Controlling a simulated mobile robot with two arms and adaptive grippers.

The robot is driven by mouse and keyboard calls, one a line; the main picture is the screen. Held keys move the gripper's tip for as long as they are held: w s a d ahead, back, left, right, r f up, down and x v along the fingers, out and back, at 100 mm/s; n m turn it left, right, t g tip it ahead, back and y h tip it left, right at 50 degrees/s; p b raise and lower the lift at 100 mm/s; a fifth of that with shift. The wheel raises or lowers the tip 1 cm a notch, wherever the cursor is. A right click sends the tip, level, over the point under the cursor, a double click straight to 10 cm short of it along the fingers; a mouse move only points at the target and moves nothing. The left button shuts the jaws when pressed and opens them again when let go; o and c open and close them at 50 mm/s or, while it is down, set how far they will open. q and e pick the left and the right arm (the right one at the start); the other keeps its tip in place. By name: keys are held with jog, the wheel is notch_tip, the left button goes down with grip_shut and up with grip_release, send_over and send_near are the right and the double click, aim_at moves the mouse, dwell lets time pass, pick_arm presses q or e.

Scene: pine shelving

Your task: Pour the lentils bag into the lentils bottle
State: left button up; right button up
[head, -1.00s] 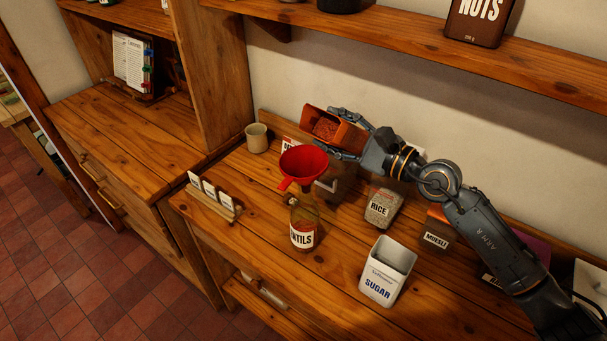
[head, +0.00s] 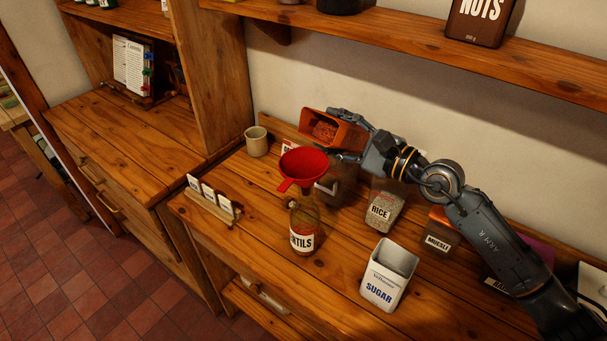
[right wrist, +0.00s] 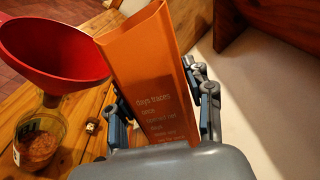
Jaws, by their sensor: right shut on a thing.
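The lentils bag (head: 335,131) is an orange pack, tilted with its open end to the left and reddish lentils showing inside. My right gripper (head: 350,134) is shut on it and holds it above the counter, up and to the right of the red funnel (head: 304,162). The bag also fills the middle of the right wrist view (right wrist: 155,90), between the fingers. The funnel sits in the neck of the lentils bottle (head: 304,225), a labelled glass bottle upright on the counter. The right wrist view shows reddish contents in the bottle (right wrist: 40,140). My left gripper is not in view.
The white sugar container (head: 388,275), the rice jar (head: 383,208) and the muesli box (head: 440,235) stand right of the bottle. A card holder (head: 212,203) and a beige cup (head: 256,141) are to the left. A shelf (head: 420,43) runs above the arm.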

jog(key=shift+n+b, duration=0.3)
jog(key=shift+r, duration=0.15)
jog(key=shift+s+a+r+n, duration=0.1)
jog(key=shift+s+r+n, duration=0.05)
jog(key=shift+n, duration=0.25)
jog(key=shift+s+a+r+n+b, duration=0.1)
jog(key=shift+r+n+b, duration=0.15)
jog(key=shift+n+b, duration=0.15)
jog(key=shift+s+a+r+n, duration=0.15)
jog(key=shift+r+n, duration=0.05)
jog(key=shift+n, duration=0.2)
